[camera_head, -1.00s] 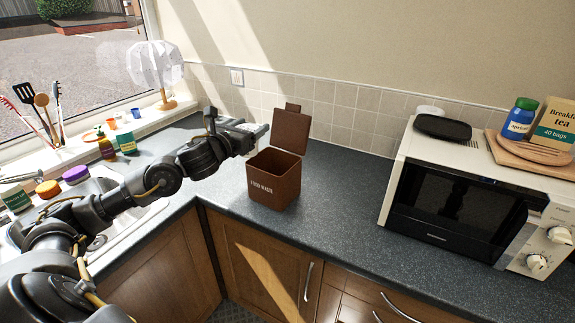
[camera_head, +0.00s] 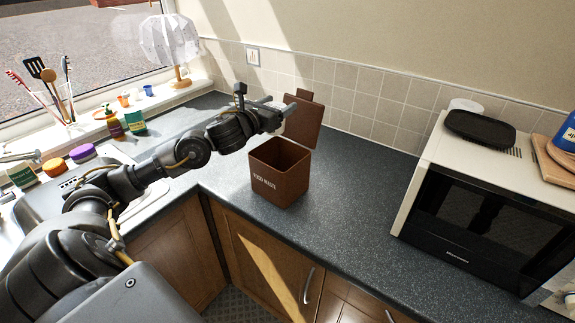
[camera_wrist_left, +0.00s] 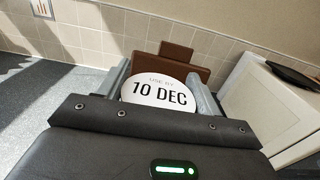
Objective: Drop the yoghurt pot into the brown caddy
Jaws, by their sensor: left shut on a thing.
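The brown caddy (camera_head: 281,178) marked "FOOD WASTE" stands on the dark worktop with its lid (camera_head: 304,120) raised at the back. My left gripper (camera_head: 284,111) is above the caddy's back left side, close to the raised lid. In the left wrist view, my left gripper (camera_wrist_left: 160,92) is shut on the yoghurt pot (camera_wrist_left: 163,97), whose white lid reads "USE BY 10 DEC". The caddy's brown lid (camera_wrist_left: 176,66) shows behind the pot. The pot cannot be made out in the head view. My right gripper is out of view.
A cream microwave (camera_head: 460,200) with a black tray (camera_head: 482,128) on top stands to the right. Jars, bottles, a utensil pot and a white lamp (camera_head: 170,42) are at the left by the window. The worktop between caddy and microwave is clear.

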